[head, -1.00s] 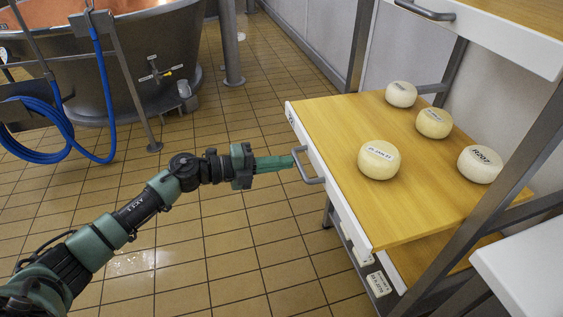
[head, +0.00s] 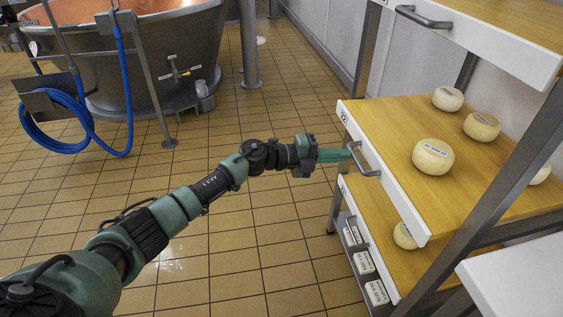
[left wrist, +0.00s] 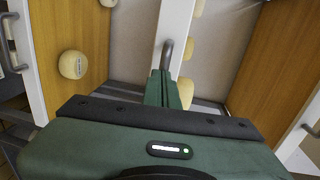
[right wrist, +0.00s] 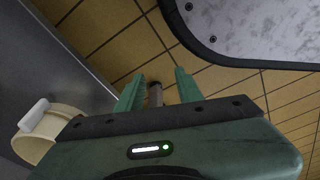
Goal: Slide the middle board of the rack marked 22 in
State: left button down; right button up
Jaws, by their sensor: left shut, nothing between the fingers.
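The middle board (head: 400,140) of the rack is wooden with a white front and a metal handle (head: 366,162). It sticks out to the left of the rack's post and carries pale cheese wheels (head: 433,157). My right gripper (right wrist: 160,80) is open and empty in the right wrist view, and out of the head view.
An upper board (head: 500,40) with a handle and a lower board (head: 375,215) flank the middle one. The rack's steel post (head: 500,185) slants at the right. A copper vat (head: 160,60) and a blue hose (head: 55,120) are at the left. The tiled floor between is clear.

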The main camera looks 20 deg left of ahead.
aim_at(367, 151)
pick_arm(q)
jog(key=x, duration=0.3)
jog(key=r+x, duration=0.1)
jog(key=x, duration=0.1)
jog(key=shift+w+d+f, duration=0.1)
jog(key=shift+d, duration=0.2)
pick_arm(e)
jog(key=shift+w+r, duration=0.45)
jog(key=shift+r, duration=0.15)
